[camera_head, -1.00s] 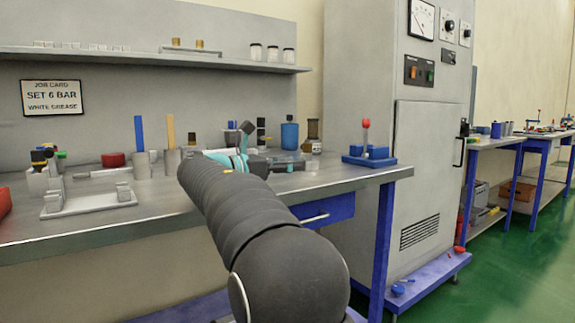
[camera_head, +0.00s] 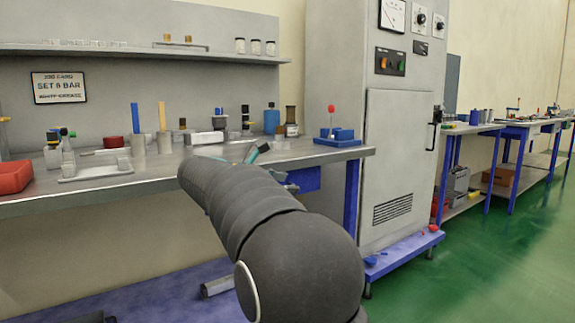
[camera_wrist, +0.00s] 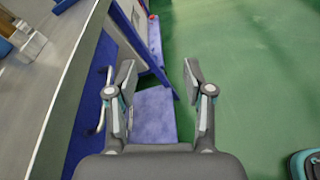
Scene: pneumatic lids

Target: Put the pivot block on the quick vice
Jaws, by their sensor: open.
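The blue device with a red-knobbed upright lever (camera_head: 333,134), which looks like the quick vice, stands at the right end of the bench. I cannot surely pick out the pivot block; a pale grey block (camera_head: 205,138) lies among the items at mid-bench. My gripper (camera_wrist: 158,75) is open and empty, pointing down over the floor beside the bench's front edge. In the head view my own arm mostly hides it; a teal part shows near the bench edge.
The steel bench (camera_head: 320,155) carries a grey fixture (camera_head: 97,170), a red tray (camera_head: 14,177), and several cylinders and bottles. A grey cabinet (camera_head: 400,150) stands at the right, on a blue plinth. The green floor (camera_head: 480,260) is open at the right.

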